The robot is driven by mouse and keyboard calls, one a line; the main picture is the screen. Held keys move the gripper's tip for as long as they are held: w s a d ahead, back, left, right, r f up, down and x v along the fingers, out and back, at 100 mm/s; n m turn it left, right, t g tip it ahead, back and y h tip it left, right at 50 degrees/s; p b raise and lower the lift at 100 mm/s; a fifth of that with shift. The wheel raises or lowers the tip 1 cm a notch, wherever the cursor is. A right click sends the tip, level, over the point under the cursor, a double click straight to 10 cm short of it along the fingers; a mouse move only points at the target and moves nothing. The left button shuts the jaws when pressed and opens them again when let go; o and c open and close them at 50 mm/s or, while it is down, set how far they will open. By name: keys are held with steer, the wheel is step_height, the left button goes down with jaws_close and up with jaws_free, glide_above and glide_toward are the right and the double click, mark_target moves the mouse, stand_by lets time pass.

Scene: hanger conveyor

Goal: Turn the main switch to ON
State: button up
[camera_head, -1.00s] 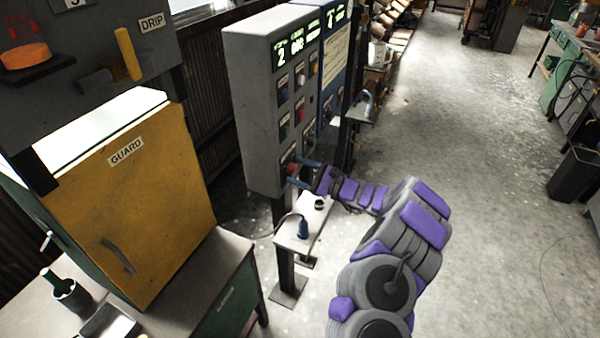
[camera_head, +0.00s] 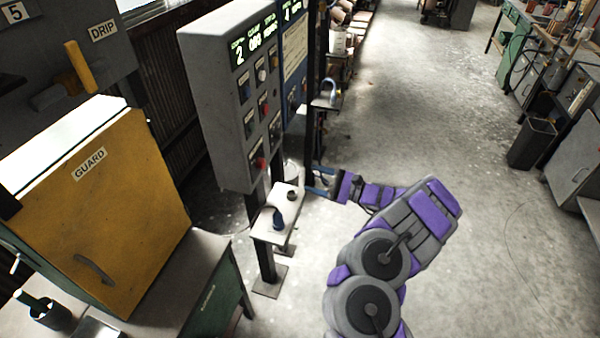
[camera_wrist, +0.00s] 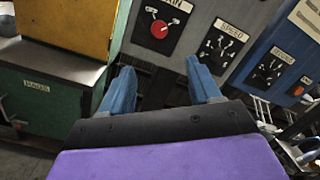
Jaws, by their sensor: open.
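The main switch is a red round knob (camera_head: 258,163) on a black plate at the lower left of the grey control panel (camera_head: 207,110). In the wrist view the red knob (camera_wrist: 159,29) is near the top, with a partly cut-off label above it. Small position marks show around it, too small to read. My gripper (camera_head: 312,182) is to the right of the panel's lower edge, apart from the switch. In the wrist view its two blue fingers (camera_wrist: 160,72) are spread and empty, below the knob in the picture.
A speed knob (camera_wrist: 218,47) is right of the switch on the panel. A small stand (camera_head: 262,234) holding a dark blue bottle-like item (camera_head: 278,219) is below the panel. A yellow guard box (camera_head: 110,210) is at left.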

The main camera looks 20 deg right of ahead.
steer(key=shift+v, duration=1)
steer(key=s+a+r+n+g+y, duration=0.1)
steer(key=s+a+r+n+g, duration=0.4)
steer(key=a+r, duration=0.45)
steer(key=s+a+r+n+g+y, duration=0.1)
steer(key=s+a+r+n+g, duration=0.35)
steer(key=a, duration=0.75)
steer(key=s+a+r+n+g+h, duration=0.3)
steer(key=s+a+r+n+g, duration=0.15)
steer(key=s, duration=0.25)
steer(key=s+f+n+g+h, duration=0.1)
steer(key=s+n+h, duration=0.3)
steer(key=s+h, duration=0.75)
steer(key=s+d+f+t+h, duration=0.2)
steer(key=s+d+f+h, duration=0.1)
steer(key=s+d, duration=0.8)
steer(key=s, duration=0.3)
steer(key=shift+s+d+n, duration=0.25)
steer(key=shift+d+n, duration=0.05)
steer(key=shift+d, duration=0.1)
